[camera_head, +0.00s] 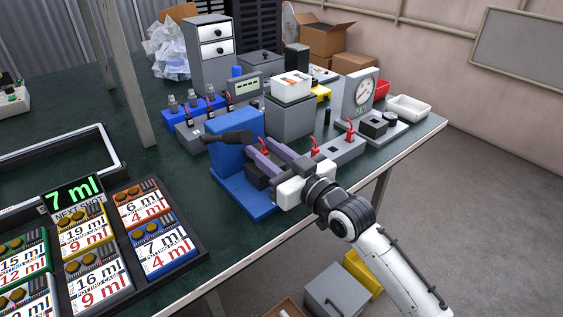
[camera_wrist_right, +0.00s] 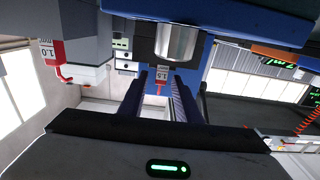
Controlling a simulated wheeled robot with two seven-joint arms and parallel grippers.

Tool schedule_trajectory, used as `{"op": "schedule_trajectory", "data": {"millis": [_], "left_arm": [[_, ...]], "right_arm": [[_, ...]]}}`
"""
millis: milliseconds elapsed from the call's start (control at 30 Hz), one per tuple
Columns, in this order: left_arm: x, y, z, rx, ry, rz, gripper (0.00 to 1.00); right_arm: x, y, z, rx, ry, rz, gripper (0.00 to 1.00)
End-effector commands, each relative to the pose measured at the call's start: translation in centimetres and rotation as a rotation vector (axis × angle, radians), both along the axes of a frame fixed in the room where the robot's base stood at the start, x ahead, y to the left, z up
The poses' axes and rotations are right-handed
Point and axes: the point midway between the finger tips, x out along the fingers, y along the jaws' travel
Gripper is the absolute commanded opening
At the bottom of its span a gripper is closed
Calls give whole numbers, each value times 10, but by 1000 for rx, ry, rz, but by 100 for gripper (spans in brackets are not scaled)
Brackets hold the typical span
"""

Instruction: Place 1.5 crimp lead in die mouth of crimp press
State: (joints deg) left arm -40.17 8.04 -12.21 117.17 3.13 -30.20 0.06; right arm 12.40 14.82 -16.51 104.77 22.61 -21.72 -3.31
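The blue crimp press (camera_head: 229,136) with a black lever stands near the table's front edge. My right gripper (camera_head: 257,143) reaches in beside it from the right. The red 1.5 crimp lead (camera_wrist_right: 160,87) shows between the fingertips in the right wrist view, in line with the press's metal cylinder (camera_wrist_right: 176,42). The fingers look apart, with a narrow gap beside the lead. The fingers and lead hide the die mouth, so I cannot tell how deep the lead sits. My left gripper is out of view.
A grey rack (camera_head: 343,152) with more red leads stands right of the press; a 1.0 lead (camera_wrist_right: 52,52) shows in the wrist view. A dial gauge (camera_head: 361,93) and a grey box (camera_head: 289,117) stand behind. Marked trays (camera_head: 160,245) lie at front left.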

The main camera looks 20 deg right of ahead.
Motion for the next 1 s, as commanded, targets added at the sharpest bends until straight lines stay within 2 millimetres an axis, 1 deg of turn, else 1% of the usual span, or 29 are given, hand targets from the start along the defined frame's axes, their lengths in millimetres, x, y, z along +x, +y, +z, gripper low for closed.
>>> {"op": "schedule_trajectory", "data": {"millis": [300,400,500,600,700,1000], "left_arm": [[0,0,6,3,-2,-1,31],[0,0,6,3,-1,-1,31],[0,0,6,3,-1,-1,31],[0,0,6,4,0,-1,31],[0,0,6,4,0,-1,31],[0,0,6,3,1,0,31]], "right_arm": [[-62,-25,-2,-4,5,0,30],[-80,-32,-2,-4,5,1,30],[-92,-38,-2,-2,3,0,30],[-100,-41,-1,-1,3,0,30],[-104,-42,-1,-1,2,1,30],[-105,-43,-1,-1,2,1,30]]}}
